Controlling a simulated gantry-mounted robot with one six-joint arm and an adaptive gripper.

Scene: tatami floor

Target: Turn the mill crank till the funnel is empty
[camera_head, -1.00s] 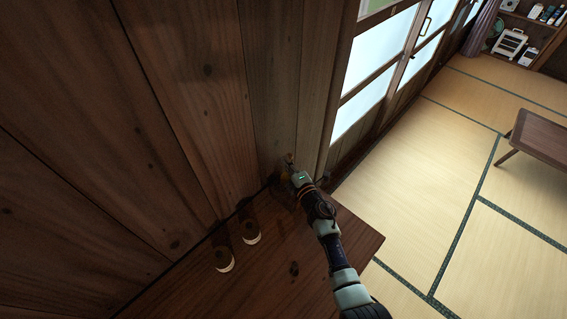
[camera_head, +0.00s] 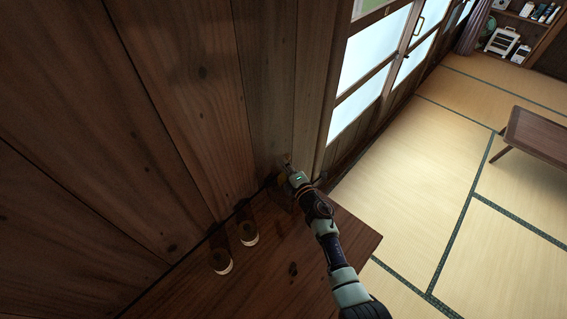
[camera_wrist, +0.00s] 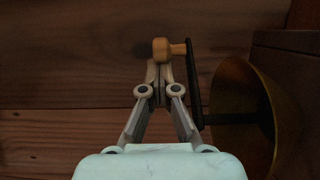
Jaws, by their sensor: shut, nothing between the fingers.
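The mill stands in the back corner of the wooden counter, mostly hidden behind my gripper (camera_head: 290,170) in the head view. In the wrist view my gripper (camera_wrist: 159,76) is shut and empty, its tips just below the light wooden crank knob (camera_wrist: 163,49); I cannot tell whether they touch it. The dark crank arm (camera_wrist: 192,85) runs down from the knob, right of the fingers. The brass-coloured funnel (camera_wrist: 240,95) is at the right, seen from the side. Its contents are hidden.
Two cups (camera_head: 221,263) (camera_head: 248,234) stand on the counter (camera_head: 320,240) left of my arm. A plank wall (camera_head: 180,90) rises close behind the mill. Tatami floor with a low table (camera_head: 537,135) lies to the right.

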